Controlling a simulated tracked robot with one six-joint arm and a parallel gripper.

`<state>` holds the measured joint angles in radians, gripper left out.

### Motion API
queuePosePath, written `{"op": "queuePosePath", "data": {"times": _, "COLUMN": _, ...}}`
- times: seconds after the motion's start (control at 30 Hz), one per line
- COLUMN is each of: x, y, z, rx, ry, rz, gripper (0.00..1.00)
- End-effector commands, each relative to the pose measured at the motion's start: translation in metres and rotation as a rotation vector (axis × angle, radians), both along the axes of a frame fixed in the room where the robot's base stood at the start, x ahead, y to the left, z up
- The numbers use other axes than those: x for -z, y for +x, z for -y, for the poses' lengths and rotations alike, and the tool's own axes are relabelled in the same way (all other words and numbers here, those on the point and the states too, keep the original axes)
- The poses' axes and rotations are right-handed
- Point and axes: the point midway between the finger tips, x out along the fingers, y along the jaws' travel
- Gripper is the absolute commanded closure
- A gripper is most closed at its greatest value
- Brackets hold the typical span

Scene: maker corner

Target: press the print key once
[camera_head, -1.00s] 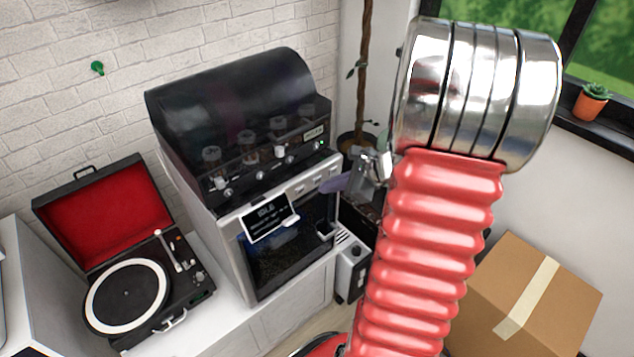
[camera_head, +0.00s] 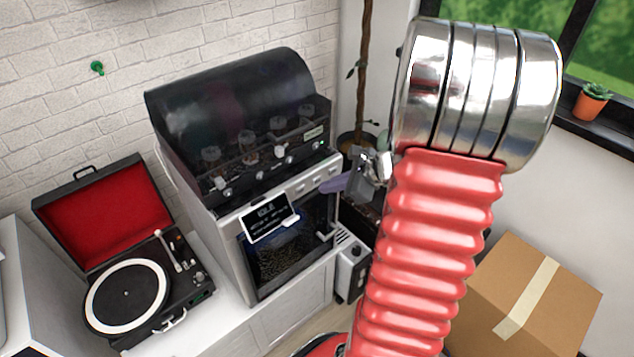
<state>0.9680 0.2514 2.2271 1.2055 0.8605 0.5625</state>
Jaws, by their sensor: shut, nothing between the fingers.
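The printer-like machine (camera_head: 228,230) stands against the brick wall, with a dark curved hood on top. A row of small pale keys (camera_head: 317,182) runs along its front panel at the right. I cannot read which one is the print key. A small tilted display (camera_head: 268,217) hangs on the front below; its text is too small to read surely. My gripper (camera_head: 327,187) is shut and empty, its purple fingers pointing left at the front panel just below the keys. I cannot tell whether it touches the panel. My red arm hides what lies behind it.
An open record player (camera_head: 180,318) with a red-lined lid stands left on the white counter (camera_head: 225,312). A cardboard box (camera_head: 560,300) sits at lower right. A potted plant (camera_head: 357,143) stands behind my gripper.

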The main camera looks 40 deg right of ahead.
Motion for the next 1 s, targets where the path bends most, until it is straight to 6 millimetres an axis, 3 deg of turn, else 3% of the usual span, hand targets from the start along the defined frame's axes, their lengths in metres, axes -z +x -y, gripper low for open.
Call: {"op": "queuePosePath", "data": {"times": 1.0, "x": -0.0011, "y": 0.0099, "z": -0.0001, "rx": 0.000, "ry": 0.000, "rz": 0.000, "gripper": 1.00}}
